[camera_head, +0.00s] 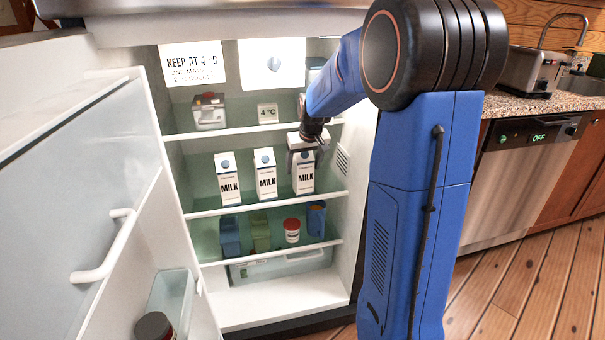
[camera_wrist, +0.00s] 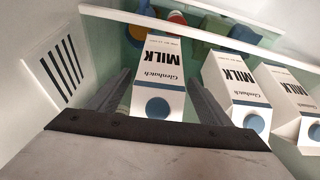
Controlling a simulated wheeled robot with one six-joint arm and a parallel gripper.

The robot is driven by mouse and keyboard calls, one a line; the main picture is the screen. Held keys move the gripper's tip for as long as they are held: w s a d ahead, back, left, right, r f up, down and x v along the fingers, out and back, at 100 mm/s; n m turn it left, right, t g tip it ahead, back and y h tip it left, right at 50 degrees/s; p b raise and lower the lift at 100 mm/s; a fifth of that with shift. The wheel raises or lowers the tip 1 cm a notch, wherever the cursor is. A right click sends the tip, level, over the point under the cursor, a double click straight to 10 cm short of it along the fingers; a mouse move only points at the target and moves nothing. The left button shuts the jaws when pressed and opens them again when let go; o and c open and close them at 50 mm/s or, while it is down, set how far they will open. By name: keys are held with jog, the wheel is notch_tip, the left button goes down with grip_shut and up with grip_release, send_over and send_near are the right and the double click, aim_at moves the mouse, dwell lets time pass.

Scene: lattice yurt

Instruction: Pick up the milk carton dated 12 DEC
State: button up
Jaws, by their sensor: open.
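Three white milk cartons with blue caps stand in a row on the fridge's middle shelf: left (camera_head: 228,186), middle (camera_head: 265,182) and right (camera_head: 305,185). My gripper (camera_head: 303,155) is open at the top of the right carton. In the wrist view, my gripper's fingers (camera_wrist: 157,98) are on either side of this carton (camera_wrist: 158,73), with a gap visible at least on the right. The middle carton (camera_wrist: 236,90) and the left carton (camera_wrist: 290,100) show to its right there. The date print is too small to read on any carton.
The right fridge wall with its vent (camera_wrist: 63,70) is close to the right carton. The upper shelf edge (camera_head: 250,130) is above the cartons. A lower shelf holds a red-lidded jar (camera_head: 292,231). The fridge door (camera_head: 75,190) stands open on the left.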

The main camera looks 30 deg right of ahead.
aim_at(303, 170)
jog(key=x, duration=0.3)
jog(key=shift+d+f, duration=0.1)
jog(key=shift+f, duration=0.2)
jog(key=shift+c, duration=0.6)
jog(key=shift+r, duration=0.1)
jog(key=c, duration=1.6)
jog(key=shift+c, duration=0.2)
jog(key=shift+r, duration=0.1)
